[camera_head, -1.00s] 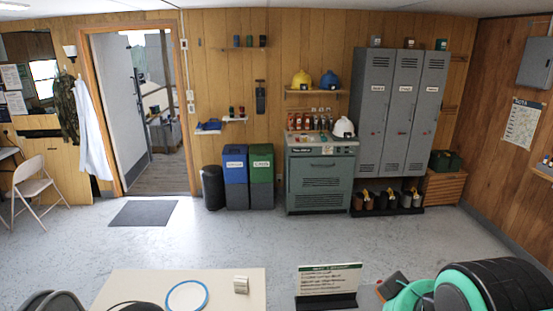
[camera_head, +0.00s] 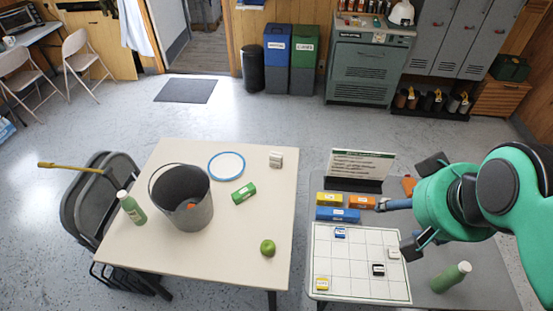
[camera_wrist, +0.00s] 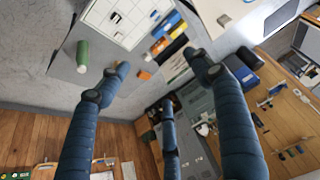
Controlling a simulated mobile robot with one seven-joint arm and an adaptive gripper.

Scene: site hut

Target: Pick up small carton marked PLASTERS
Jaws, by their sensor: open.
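Several small cartons are in the head view, and no lettering on them is readable, so I cannot tell which one is marked PLASTERS. A yellow carton (camera_head: 329,199), an orange carton (camera_head: 361,202) and a blue carton (camera_head: 338,215) lie close together behind the white grid board (camera_head: 345,262) on the grey table. A green carton (camera_head: 243,193) lies apart on the cream table (camera_head: 150,245). My gripper (camera_head: 393,224) is open and empty at the right, above the grey table. Its spread blue fingers also show in the wrist view (camera_wrist: 157,62), with the cartons beyond them.
A sign (camera_head: 362,164) stands behind the cartons. A green bottle (camera_head: 451,277) is at the right of the grey table. Small labelled blocks sit on the board.

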